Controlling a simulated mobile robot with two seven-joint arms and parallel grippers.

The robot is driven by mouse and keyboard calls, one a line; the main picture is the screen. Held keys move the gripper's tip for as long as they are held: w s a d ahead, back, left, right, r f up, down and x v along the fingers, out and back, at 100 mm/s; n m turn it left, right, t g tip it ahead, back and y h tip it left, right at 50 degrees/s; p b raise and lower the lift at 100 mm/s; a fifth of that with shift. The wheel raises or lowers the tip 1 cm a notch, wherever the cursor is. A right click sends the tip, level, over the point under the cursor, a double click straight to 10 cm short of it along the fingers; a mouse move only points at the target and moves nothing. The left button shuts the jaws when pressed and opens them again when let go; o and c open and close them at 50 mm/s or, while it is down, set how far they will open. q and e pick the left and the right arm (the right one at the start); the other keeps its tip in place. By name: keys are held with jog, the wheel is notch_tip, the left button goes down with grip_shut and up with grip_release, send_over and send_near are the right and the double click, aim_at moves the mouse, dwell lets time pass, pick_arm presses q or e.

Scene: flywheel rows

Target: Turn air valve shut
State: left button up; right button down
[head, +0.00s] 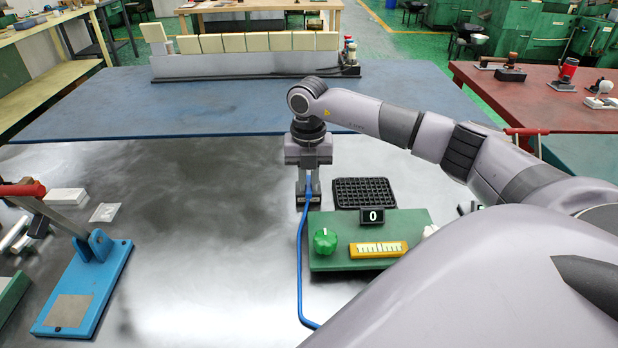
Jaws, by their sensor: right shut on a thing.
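My right gripper (308,198) points straight down over the metal table, just left of the black grid mat. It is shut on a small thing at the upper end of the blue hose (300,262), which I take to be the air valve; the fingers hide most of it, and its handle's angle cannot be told. The hose runs down from there along the left edge of a green panel (415,222). The panel carries a green knob (325,241), a yellow scale (378,249) and a display (373,216) reading 0. My left gripper is out of view.
The black grid mat (364,193) lies behind the panel. A blue press-like fixture (98,285) with a red-handled lever stands at the left. A row of cream blocks (257,42) stands on a grey rail at the back. The metal table (200,220) is clear between fixture and hose.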

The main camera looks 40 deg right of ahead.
aim_at(308, 184)
jog(key=shift+w+d+r, duration=0.1)
jog(key=shift+r, duration=0.05)
jog(key=c, duration=1.1)
grip_release()
notch_tip(308, 184, up, 7)
jog(key=shift+r+b, duration=0.1)
jog(key=shift+b, duration=0.35)
